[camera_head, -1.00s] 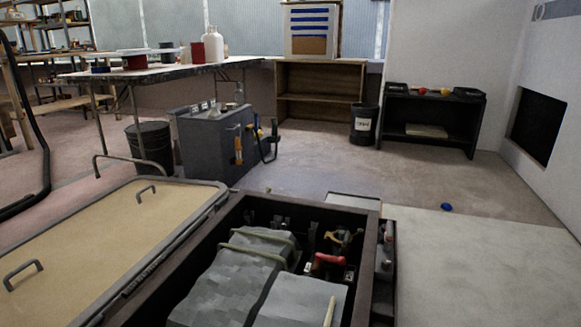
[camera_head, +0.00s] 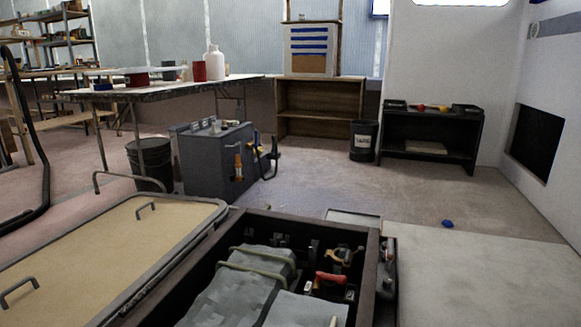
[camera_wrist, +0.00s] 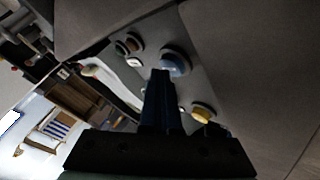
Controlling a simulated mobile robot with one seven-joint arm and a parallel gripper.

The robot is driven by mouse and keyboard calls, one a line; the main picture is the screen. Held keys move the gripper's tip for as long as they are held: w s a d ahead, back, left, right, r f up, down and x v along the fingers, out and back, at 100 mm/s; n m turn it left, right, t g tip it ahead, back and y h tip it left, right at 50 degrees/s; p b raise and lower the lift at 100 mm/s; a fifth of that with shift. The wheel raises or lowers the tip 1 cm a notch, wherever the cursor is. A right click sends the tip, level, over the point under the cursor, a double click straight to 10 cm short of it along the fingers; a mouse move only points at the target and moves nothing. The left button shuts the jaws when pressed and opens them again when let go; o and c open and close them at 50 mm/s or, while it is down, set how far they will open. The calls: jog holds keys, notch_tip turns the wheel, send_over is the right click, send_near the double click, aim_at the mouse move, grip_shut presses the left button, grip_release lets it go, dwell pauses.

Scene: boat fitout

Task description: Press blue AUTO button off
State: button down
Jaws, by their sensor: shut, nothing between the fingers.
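In the wrist view, a blue round button (camera_wrist: 177,62) sits in a pale ring on a grey panel (camera_wrist: 152,44). My gripper (camera_wrist: 161,73) is shut and empty, and its fingertips point at the panel. The tips overlap the lower left edge of the blue button in the picture. I cannot tell whether they touch it or how far it is pressed. No label or lit state can be read on it. My gripper does not show in the head view, and I cannot make out the button there.
On the same panel are a yellow button (camera_wrist: 202,113), a dark knob (camera_wrist: 130,44) and a small white button (camera_wrist: 134,63). In the head view, an open compartment (camera_head: 365,262) holds a strapped grey case (camera_head: 240,285). A beige hatch (camera_head: 120,245) lies left.

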jog(key=shift+f, duration=0.2)
dwell(0.4)
jog(key=shift+s+f, duration=0.1)
jog(key=shift+f, duration=0.3)
jog(key=shift+s+r, duration=0.1)
jog(key=shift+s, duration=0.2)
dwell(0.4)
jog(key=r+p, duration=0.6)
jog(key=shift+w+r, duration=0.2)
jog(key=shift+w, duration=0.05)
